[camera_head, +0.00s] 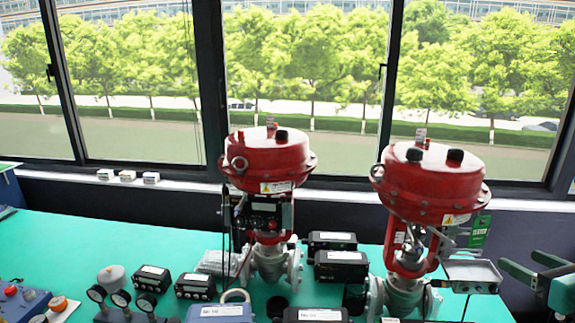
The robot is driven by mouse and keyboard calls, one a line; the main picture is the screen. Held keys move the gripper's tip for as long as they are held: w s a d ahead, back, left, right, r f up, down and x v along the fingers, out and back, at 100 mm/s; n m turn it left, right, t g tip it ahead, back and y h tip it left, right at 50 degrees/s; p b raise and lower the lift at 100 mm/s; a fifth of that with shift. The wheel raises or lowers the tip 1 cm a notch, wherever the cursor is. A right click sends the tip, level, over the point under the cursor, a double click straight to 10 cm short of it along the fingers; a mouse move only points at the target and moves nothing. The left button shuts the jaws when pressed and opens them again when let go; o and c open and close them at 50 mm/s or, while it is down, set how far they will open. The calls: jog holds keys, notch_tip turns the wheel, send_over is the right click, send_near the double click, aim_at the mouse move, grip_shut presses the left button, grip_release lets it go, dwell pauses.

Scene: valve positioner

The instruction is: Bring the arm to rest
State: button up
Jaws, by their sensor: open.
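My gripper (518,259) shows at the right edge, with two dark green fingers spread apart and pointing toward the left. It looks open, with nothing between the fingers. The rest of my arm is mostly outside the picture. The gripper is to the right of the nearer red-topped valve (432,190) and its metal plate, and appears apart from them.
Another red-topped valve (268,160) stands mid-table. Several black boxes (341,265) and gauges (121,298) crowd the front of the green table (80,245). Windows (300,80) close off the back. The table's left rear is clear.

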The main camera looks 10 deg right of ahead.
jog(key=w+a+f+n+g+y, duration=0.2)
jog(key=a+f+n+g+y, duration=0.1)
jog(key=a+n, duration=0.65)
jog(key=w+a+f+n+g+y, duration=0.25)
jog(key=a+n, duration=0.35)
jog(key=a, duration=0.6)
jog(key=s+a+f+n+g+h, duration=0.2)
jog(key=a+n, duration=0.4)
jog(key=n, duration=0.4)
jog(key=s+a+f+n+g+h, duration=0.2)
jog(key=a+n, duration=0.4)
jog(key=n, duration=0.4)
jog(key=shift+s+a+n+h, duration=0.35)
jog(key=shift+s+a+h, duration=0.1)
jog(key=shift+s, duration=0.5)
jog(key=shift+f, duration=0.1)
